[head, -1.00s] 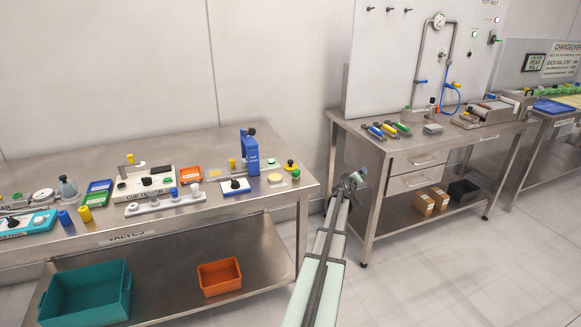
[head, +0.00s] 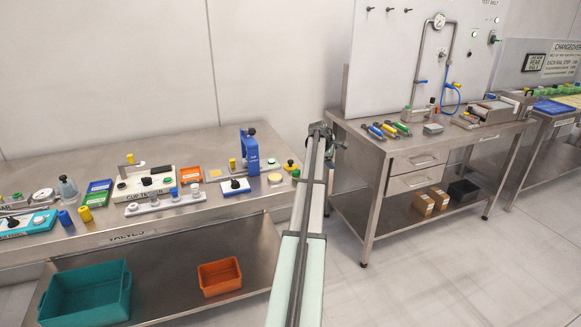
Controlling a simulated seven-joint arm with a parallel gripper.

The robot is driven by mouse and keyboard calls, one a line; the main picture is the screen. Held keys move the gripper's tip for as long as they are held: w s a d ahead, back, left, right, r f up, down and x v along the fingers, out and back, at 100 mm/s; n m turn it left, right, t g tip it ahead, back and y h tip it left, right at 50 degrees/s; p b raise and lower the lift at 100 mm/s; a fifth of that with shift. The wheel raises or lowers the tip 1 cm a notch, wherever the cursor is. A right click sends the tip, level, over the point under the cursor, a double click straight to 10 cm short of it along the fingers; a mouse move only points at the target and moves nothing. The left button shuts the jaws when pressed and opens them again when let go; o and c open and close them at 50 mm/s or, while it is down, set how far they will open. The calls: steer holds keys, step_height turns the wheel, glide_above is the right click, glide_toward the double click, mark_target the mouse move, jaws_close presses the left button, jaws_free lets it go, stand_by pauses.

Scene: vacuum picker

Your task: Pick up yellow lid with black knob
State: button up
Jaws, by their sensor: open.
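A small yellow piece with a dark knob on top (head: 290,165), which looks like the yellow lid, sits near the right end of the left steel table (head: 140,240). My gripper (head: 322,130) is at the far end of my raised arm, up and to the right of the lid in the picture, apart from it. It shows in front of the wall and the left edge of the right bench. It is open; its fingers are small and hard to make out. I see nothing held in it.
A blue upright fixture (head: 249,152) stands left of the lid, with a pale yellow disc (head: 274,178) between. A green-topped piece (head: 296,174) is close by the lid. The right bench (head: 375,148) has tools on top; floor separates the tables.

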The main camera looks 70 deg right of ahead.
steer(key=w+a+r+n+t+y, duration=0.1)
steer(key=w+a+r+n+y, duration=0.15)
steer(key=w+n, duration=0.2)
steer(key=w+a+r+n+y, duration=0.1)
steer(key=w+r+n+y, duration=0.1)
steer(key=w+r+n, duration=0.3)
step_height(320, 180, up, 3)
steer(key=n+t+y, duration=0.1)
steer(key=n+y, duration=0.2)
glide_above(291, 161)
step_height(291, 161, down, 13)
steer(key=shift+w+d+r, duration=0.1)
steer(key=shift+w+d, duration=0.05)
steer(key=c, duration=1.1)
steer(key=shift+r, duration=0.1)
